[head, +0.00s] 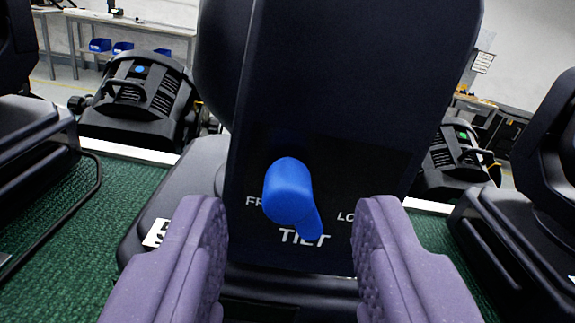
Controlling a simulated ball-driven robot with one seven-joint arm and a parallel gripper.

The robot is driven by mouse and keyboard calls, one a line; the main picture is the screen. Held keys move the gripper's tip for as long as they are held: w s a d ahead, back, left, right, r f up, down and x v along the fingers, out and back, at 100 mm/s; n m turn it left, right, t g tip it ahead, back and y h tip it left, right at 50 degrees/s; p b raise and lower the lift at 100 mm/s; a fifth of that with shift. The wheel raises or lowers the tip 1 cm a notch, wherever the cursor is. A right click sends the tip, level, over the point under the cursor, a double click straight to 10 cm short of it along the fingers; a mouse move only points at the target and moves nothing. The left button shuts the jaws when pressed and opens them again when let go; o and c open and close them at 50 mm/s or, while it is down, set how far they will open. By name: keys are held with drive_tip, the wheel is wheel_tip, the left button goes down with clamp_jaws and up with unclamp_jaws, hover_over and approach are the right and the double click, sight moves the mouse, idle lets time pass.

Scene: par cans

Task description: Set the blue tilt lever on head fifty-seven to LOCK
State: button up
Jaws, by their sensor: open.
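The blue tilt lever (288,192) sticks out from a black yoke panel (345,90) in the middle of the head view. White lettering on the panel reads TILT below the lever, with "FR" showing to its left and "LO" to its right; the rest of both side words is hidden. The lever's thin end slants down and to the right over the TILT lettering. My gripper (290,250) has purple ridged fingers, open on either side of the lever and apart from it. A white label at the lower left is mostly cut off by my finger, so the head's number cannot be read.
Other black light heads stand at the left (25,130) and right (530,200) edges on green matting (60,225). More heads stand behind, one (140,95) at back left and one (455,155) at back right. A workbench (130,25) with blue bins is far back.

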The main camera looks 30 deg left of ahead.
drive_tip(key=shift+w+a, duration=0.4)
drive_tip(key=shift+w, duration=0.15)
drive_tip(key=shift+c, duration=0.4)
clamp_jaws()
